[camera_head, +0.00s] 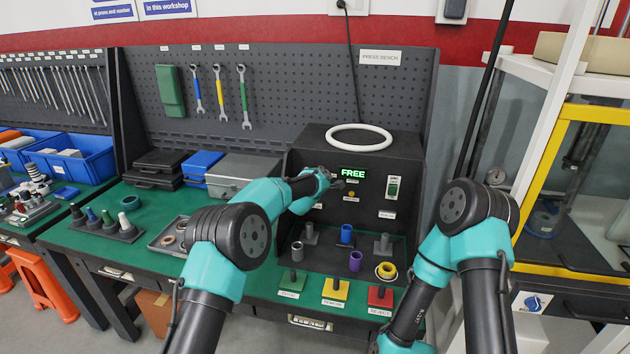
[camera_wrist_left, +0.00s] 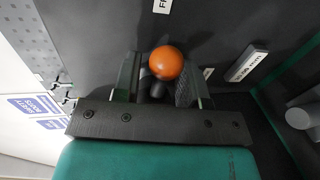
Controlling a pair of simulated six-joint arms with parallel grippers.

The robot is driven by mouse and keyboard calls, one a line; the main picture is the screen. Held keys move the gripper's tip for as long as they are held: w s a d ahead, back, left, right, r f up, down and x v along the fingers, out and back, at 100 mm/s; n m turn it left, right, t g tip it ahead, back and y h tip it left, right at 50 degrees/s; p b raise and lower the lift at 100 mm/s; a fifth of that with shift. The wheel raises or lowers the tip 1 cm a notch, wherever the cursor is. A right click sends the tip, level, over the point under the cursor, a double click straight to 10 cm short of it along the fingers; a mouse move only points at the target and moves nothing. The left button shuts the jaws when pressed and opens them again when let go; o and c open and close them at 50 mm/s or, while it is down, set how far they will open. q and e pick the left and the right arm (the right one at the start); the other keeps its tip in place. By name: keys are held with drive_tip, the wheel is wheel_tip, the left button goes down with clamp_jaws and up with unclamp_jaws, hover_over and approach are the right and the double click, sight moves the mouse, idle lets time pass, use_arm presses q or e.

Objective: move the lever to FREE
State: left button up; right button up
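The lever shows in the left wrist view as an orange ball knob (camera_wrist_left: 166,63) on a short dark stem. My left gripper (camera_wrist_left: 158,85) has its fingers apart on either side of the stem, just below the ball. A gap shows beside the stem, so I see no firm grip. In the head view my left gripper (camera_head: 335,183) is at the front of the dark press bench panel, left of the small controls, and hides most of the lever. The lit green display (camera_head: 353,174) reads FREE. My right gripper is outside the head view.
A green-and-white switch (camera_head: 393,187) is right of the display. A white ring (camera_head: 358,137) lies on the housing top. Several posts and sleeves, including a blue sleeve (camera_head: 347,233) and a purple sleeve (camera_head: 355,261), stand below. Green, yellow and red pads line the front.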

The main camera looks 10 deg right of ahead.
use_arm(q)
drive_tip(key=shift+a, duration=0.1)
drive_tip(key=v, duration=1.7)
drive_tip(key=shift+s, duration=0.2)
drive_tip(key=shift+a, duration=0.1)
